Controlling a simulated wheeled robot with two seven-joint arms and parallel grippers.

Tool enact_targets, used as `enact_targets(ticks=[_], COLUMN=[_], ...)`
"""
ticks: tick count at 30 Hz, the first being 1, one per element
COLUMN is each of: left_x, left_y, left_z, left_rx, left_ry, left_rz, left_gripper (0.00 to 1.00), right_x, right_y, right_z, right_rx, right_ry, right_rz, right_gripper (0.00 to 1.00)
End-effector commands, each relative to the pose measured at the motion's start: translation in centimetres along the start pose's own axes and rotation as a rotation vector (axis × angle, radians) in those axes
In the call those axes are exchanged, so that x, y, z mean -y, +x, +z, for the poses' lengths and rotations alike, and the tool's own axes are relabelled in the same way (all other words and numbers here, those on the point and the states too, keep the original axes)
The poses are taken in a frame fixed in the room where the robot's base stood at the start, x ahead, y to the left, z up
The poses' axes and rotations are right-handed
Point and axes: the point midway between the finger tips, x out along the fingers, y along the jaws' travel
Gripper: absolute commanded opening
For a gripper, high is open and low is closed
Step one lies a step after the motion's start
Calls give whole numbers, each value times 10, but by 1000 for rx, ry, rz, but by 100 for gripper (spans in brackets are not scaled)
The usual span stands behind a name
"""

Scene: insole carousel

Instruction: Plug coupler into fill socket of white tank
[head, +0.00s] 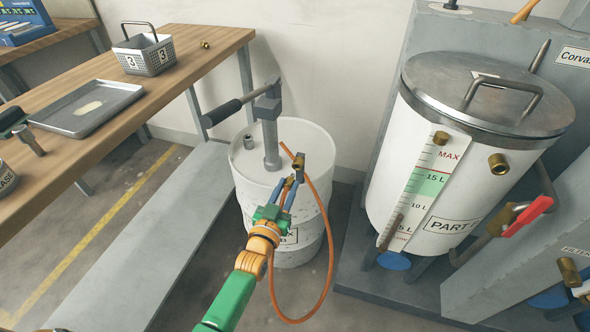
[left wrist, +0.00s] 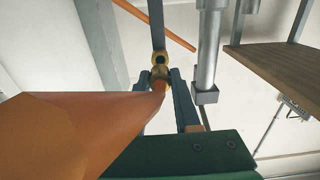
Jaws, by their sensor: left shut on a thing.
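My left gripper (head: 289,186) is shut on the brass coupler (head: 299,164), holding it in front of the white drum. The coupler also shows between the fingers in the left wrist view (left wrist: 160,70). An orange hose (head: 327,225) runs from near the coupler and hangs in a loop beside the drum. The white tank (head: 389,160) stands at the right, apart from the coupler. A brass socket (head: 498,163) sticks out of its upper front; a smaller brass fitting (head: 440,138) is at the top of its level scale. My right gripper is not in view.
The white drum (head: 246,165) carries a grey hand pump (head: 270,125). A wooden bench (head: 125,130) at the left bears a tray (head: 112,128) and a basket (head: 165,62). A red-handled valve (head: 527,217) is low on the tank's right. Floor shows between drum and tank.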

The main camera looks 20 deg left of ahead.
Motion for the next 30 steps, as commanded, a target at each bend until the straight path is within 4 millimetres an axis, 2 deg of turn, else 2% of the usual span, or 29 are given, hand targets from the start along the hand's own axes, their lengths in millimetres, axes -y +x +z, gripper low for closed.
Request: enact_targets(ticks=[12, 30], left_x=[0, 0], left_y=[-14, -14], left_z=[-1, -4], left_rx=[-2, -1], left_ry=[0, 0], left_rz=[0, 0], left_gripper=[0, 0], right_x=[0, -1], right_y=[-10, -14], right_z=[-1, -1], right_rx=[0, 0], right_ry=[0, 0], right_rz=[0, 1], right_gripper=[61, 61])
